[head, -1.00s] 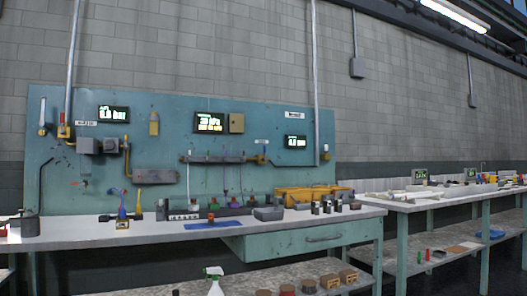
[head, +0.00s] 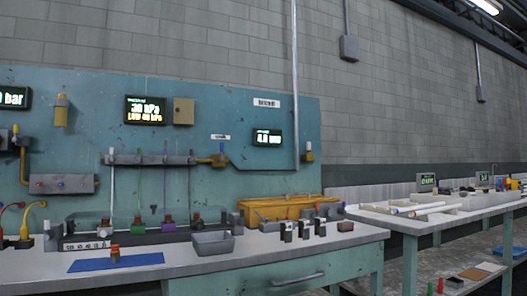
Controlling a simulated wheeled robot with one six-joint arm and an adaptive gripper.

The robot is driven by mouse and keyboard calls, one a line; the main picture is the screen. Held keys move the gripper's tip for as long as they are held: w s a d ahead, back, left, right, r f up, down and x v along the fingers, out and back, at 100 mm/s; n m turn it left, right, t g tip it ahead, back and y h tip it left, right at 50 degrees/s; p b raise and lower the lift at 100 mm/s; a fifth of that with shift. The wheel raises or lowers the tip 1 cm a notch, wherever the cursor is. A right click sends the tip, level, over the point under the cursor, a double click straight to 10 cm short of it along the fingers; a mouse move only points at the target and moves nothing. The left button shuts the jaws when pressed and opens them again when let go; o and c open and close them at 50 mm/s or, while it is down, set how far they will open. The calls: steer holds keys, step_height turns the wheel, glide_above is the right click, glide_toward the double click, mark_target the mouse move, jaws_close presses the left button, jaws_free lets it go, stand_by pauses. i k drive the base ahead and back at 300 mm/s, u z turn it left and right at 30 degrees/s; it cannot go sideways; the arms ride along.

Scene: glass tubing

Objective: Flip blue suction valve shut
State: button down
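My gripper is not in view. The teal panel (head: 270,180) behind the bench carries a horizontal grey manifold (head: 150,160) with thin hoses hanging from it. At its right end is a small yellow fitting (head: 216,160) under a white label, with what looks like a small blue part on top. It is too small to tell whether this is the suction valve or how its handle stands. A pressure screen (head: 146,110) above shows green and yellow text, seemingly "30 kPa" and "LOW".
The grey bench (head: 200,263) holds a blue mat (head: 90,264), a grey bin (head: 213,243), a yellow case (head: 285,209) and several small dark blocks. A second bench (head: 450,217) with white trays stands to the right. Yellow and red hoses (head: 22,215) rise at the left.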

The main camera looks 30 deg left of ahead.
mark_target(221, 160)
steer(key=u, duration=0.2)
steer(key=i, duration=1.1)
steer(key=u, duration=1.4)
steer(key=i, duration=0.8)
steer(key=u, duration=0.8)
